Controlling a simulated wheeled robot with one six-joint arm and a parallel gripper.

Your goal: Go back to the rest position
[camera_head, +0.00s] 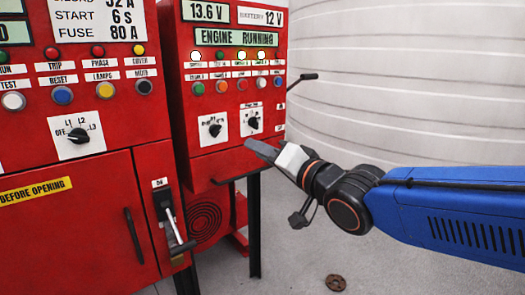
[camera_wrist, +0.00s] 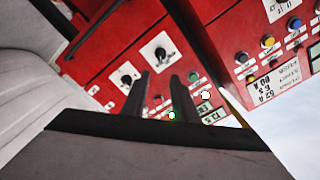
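My gripper (camera_head: 262,150) is in front of the lower right part of the red engine control box (camera_head: 225,165) in the head view, pointing left. In the wrist view its two dark fingers (camera_wrist: 161,77) stand apart with a narrow gap and nothing between them. It looks empty. Two rotary knobs on white plates, the left knob (camera_head: 215,130) and the right knob (camera_head: 253,123), are just above and left of the fingertips in the head view. I cannot tell the exact distance from the fingers to the panel. The box display reads "ENGINE RUNNING".
A larger red cabinet (camera_head: 95,215) with buttons, a selector knob (camera_head: 78,135) and a lever switch (camera_head: 178,232) stands at left. A black crank-like handle (camera_head: 303,78) sticks out at the box's right side. A pale ribbed tank (camera_head: 420,75) is behind.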

